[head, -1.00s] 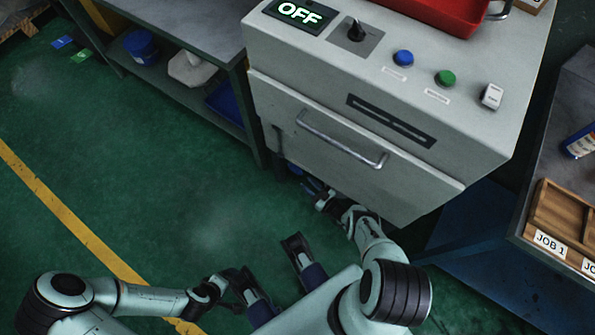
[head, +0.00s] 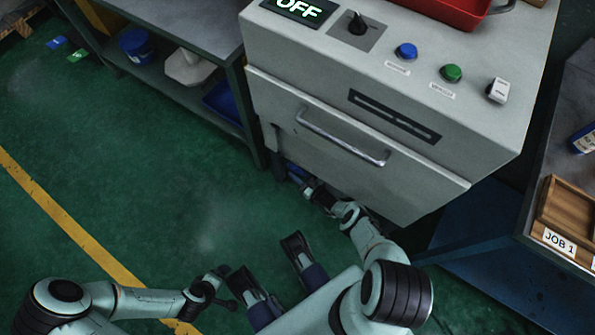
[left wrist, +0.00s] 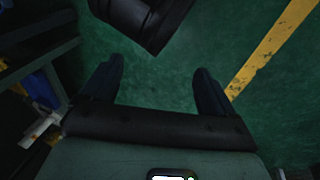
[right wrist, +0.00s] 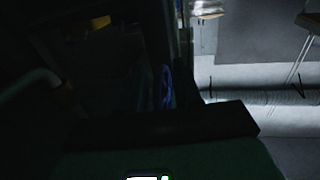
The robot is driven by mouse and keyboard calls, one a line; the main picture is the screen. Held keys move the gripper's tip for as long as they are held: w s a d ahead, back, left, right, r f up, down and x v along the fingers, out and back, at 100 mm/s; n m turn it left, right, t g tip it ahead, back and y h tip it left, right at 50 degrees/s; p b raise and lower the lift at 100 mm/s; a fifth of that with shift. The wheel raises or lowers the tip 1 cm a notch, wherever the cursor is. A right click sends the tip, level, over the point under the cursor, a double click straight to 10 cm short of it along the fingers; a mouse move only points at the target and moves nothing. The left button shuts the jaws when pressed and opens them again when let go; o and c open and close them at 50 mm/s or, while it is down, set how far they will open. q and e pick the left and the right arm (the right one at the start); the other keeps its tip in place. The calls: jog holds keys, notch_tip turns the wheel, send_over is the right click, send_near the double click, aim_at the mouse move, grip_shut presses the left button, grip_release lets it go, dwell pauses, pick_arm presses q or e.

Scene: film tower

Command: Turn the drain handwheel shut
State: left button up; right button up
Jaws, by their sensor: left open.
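A small blue part (head: 296,171) shows low under the front of the grey machine; it may be the drain handwheel, but its shape is mostly hidden. Blue also shows dimly in the right wrist view (right wrist: 166,88). My right gripper (head: 311,189) is below the machine's front edge, close to the blue part. Its fingers are too dark to tell open from shut, and contact cannot be made out. My left gripper (head: 222,284) is low over the green floor, away from the machine; in the left wrist view its fingers (left wrist: 156,92) are apart and empty.
The grey machine (head: 325,165) has a handled front panel and a lit OFF display (head: 300,9). A workbench with a lower shelf (head: 172,84) stands left of it. A bench with a JOB 1 wooden tray (head: 549,216) stands right. The floor at left is open.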

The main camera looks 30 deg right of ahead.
grip_shut()
pick_arm(q)
jog(key=f, duration=0.1)
jog(key=w+a+f+b, duration=0.1)
jog(key=f+b, duration=0.1)
jog(key=shift+w+a, duration=0.3)
jog(key=shift+a, duration=0.05)
pick_arm(e)
jog(key=shift+w+a+f+t+y, duration=0.1)
jog(key=shift+w+a+t+y, duration=0.15)
jog(key=shift+t, duration=0.45)
grip_release()
jog(key=shift+s+d, duration=0.1)
